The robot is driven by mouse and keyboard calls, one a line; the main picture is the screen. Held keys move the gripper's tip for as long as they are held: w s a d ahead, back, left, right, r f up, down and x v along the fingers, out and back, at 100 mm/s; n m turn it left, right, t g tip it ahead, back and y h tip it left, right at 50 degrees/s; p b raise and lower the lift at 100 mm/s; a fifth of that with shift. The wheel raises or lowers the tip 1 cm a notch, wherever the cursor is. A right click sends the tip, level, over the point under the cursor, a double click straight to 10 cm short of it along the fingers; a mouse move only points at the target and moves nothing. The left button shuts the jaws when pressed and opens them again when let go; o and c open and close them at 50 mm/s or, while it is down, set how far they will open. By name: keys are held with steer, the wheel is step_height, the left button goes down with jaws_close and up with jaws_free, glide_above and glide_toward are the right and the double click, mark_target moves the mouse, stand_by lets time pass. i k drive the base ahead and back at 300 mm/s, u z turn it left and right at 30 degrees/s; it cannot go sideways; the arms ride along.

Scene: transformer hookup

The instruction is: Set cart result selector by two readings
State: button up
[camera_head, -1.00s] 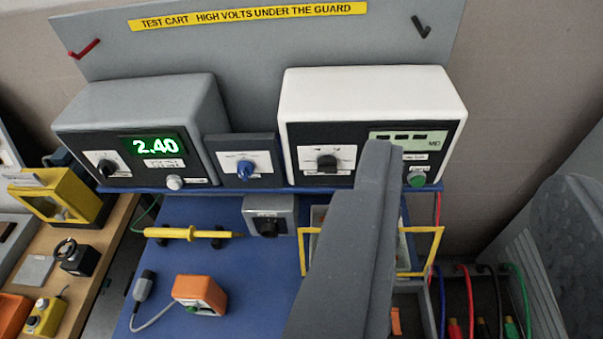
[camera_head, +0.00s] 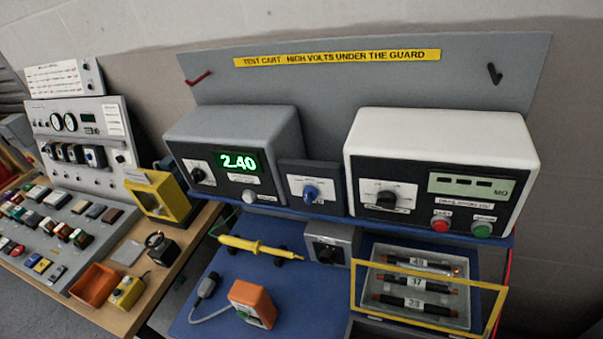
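The test cart has a blue shelf with a grey instrument (camera_head: 240,128) at left; its green display (camera_head: 239,162) reads 2.40. A white instrument (camera_head: 440,140) at right has a display (camera_head: 468,186) with dashes and "MΩ". A small dark box with a blue knob (camera_head: 311,194) stands between them. A grey box with a black knob (camera_head: 328,249) is just below; the labels are too small to read, so I cannot tell which box is the result selector. The instruments carry a left black knob (camera_head: 197,175) and a right black knob (camera_head: 386,200). My gripper is out of view.
A yellow probe (camera_head: 255,246) and an orange device (camera_head: 252,304) lie on the blue cart top. A yellow-framed guard (camera_head: 428,313) is by a tray holding 3 labelled dark cylinders (camera_head: 417,281). A wooden bench (camera_head: 188,236) and a switch console (camera_head: 80,198) stand at left.

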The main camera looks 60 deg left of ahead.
mark_target(310, 193)
steer(key=u, duration=0.05)
steer(key=k, duration=1)
steer(key=u, duration=0.4)
steer(key=i, duration=1)
steer(key=z, duration=0.05)
